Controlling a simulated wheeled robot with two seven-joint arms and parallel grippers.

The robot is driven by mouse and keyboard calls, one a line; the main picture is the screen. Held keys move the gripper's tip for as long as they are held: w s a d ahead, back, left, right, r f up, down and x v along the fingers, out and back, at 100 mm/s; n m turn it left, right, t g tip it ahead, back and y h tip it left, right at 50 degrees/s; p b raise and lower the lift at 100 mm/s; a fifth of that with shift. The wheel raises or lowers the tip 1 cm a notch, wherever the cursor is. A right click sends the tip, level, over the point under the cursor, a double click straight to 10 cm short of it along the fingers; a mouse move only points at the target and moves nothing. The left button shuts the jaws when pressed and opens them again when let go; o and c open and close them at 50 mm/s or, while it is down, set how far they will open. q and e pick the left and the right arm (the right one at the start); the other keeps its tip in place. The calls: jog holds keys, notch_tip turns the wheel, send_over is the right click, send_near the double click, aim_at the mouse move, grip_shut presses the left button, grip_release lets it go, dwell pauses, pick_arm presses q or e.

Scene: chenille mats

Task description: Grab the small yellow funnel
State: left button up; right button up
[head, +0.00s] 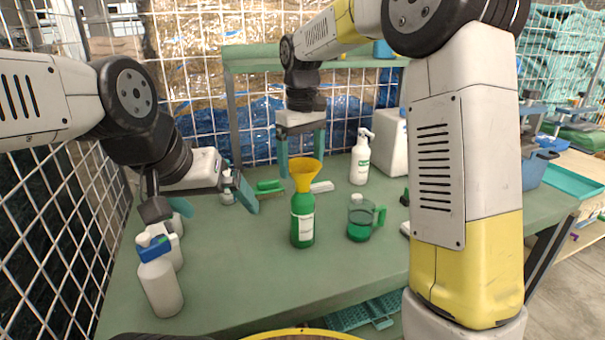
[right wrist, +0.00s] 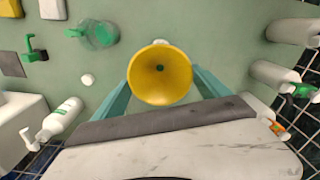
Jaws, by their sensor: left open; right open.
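The small yellow funnel (head: 306,177) stands upright in the neck of a green bottle (head: 303,222) with a white label, near the middle of the table. In the right wrist view, the funnel (right wrist: 160,75) is seen from above, wide mouth facing the camera, hiding most of the bottle. My right gripper (head: 302,168) is open and points down at the funnel. In the right wrist view, its teal fingers (right wrist: 161,80) appear on either side of the cone, with no clear contact. My left gripper (head: 217,210) is open and empty, left of the bottle.
A beaker of green liquid (head: 360,221) stands right of the green bottle. A white spray bottle (head: 360,158) and a white jug (head: 392,145) stand behind it. White bottles (head: 160,286) line the table's left edge. The table front (head: 250,285) is clear.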

aim_at(302, 176)
jog(key=f, duration=0.4)
jog(key=shift+s+f, duration=0.2)
jog(key=shift+c, duration=0.5)
jog(key=c, duration=0.9)
jog(key=shift+c, duration=0.3)
jog(key=shift+r, duration=0.2)
